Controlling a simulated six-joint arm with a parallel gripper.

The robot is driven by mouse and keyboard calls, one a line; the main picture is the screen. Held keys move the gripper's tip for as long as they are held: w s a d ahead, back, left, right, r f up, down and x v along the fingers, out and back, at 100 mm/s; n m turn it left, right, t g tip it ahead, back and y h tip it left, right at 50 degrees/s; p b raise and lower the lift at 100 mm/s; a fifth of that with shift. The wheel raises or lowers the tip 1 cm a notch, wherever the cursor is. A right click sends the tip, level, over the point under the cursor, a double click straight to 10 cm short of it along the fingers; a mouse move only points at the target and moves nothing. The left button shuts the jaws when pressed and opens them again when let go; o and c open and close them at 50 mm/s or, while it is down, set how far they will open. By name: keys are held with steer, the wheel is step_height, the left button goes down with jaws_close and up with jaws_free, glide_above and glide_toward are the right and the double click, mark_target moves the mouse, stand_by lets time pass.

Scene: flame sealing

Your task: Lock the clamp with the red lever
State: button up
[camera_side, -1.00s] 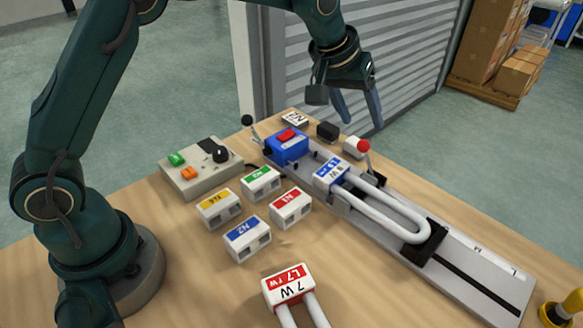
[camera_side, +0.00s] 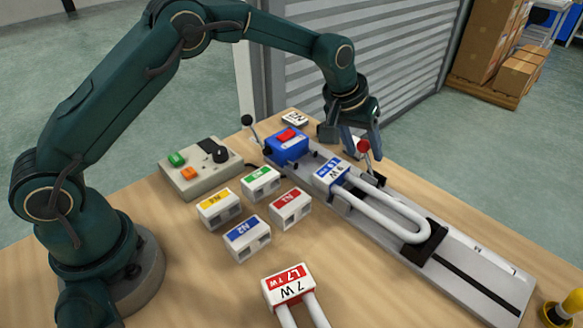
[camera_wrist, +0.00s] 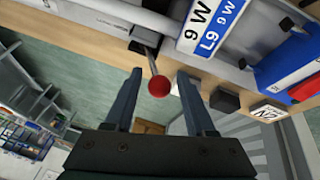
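The red-knobbed clamp lever (camera_side: 363,147) stands up at the far side of the grey rail, beside the lamp with the blue "9 W L9" label (camera_side: 331,172). My gripper (camera_side: 367,145) is at the lever, fingers pointing down. In the wrist view my gripper (camera_wrist: 160,78) is open, with a gap on both sides of the knob. The clamp's base (camera_wrist: 144,40) shows at the rod's far end. Contact with the knob cannot be seen.
A blue block with a red top (camera_side: 287,146) and a black-knobbed lever (camera_side: 248,121) stand at the rail's left end. A dark block (camera_wrist: 224,100) is near my right finger in the wrist view. Coloured sockets (camera_side: 240,235) and a control box (camera_side: 202,168) lie nearer.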

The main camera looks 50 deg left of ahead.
jaws_close()
stand_by(1.2)
